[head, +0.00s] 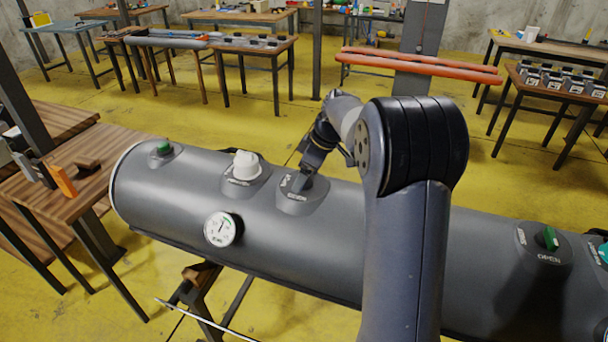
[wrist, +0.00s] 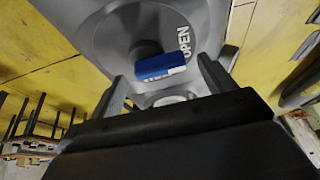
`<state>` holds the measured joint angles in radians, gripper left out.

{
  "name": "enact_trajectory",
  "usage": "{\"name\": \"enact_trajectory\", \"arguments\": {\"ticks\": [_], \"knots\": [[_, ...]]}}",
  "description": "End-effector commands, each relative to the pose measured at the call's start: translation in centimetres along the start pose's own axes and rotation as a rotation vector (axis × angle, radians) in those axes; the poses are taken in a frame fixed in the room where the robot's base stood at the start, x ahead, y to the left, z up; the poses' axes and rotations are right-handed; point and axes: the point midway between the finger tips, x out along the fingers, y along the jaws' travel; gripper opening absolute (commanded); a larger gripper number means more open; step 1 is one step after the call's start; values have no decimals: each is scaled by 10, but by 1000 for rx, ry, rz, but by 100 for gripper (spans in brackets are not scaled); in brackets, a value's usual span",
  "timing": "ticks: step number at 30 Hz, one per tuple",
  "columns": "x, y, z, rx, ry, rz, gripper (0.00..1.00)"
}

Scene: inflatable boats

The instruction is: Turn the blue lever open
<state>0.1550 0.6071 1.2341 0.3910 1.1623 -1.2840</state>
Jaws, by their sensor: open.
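The blue lever (wrist: 162,66) shows in the wrist view on a grey round housing (wrist: 108,38), with the word OPEN printed to its right. My gripper (wrist: 162,72) is open, with one finger on each side of the lever. Gaps show between the fingers and the lever, and I see no clear contact. In the head view my gripper (head: 301,182) reaches down over the middle housing (head: 303,207) on the grey inflatable tube (head: 330,253). There the lever is hidden by my gripper.
Along the same tube sit a green valve (head: 164,147), a white knob (head: 246,165), a round gauge (head: 222,229) and a green lever (head: 550,238) marked OPEN. A wooden table (head: 45,200) stands at left. Yellow floor is open beyond the tube.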

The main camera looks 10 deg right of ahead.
Motion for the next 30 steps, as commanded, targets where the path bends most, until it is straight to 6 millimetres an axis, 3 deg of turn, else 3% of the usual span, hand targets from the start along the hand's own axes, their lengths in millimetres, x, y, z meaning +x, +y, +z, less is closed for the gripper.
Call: {"name": "enact_trajectory", "arguments": {"ticks": [9,15,30], "knots": [[-62,1,0,-1,1,5,78],[-91,0,0,0,0,2,78],[-97,0,0,0,-1,-1,78]]}}
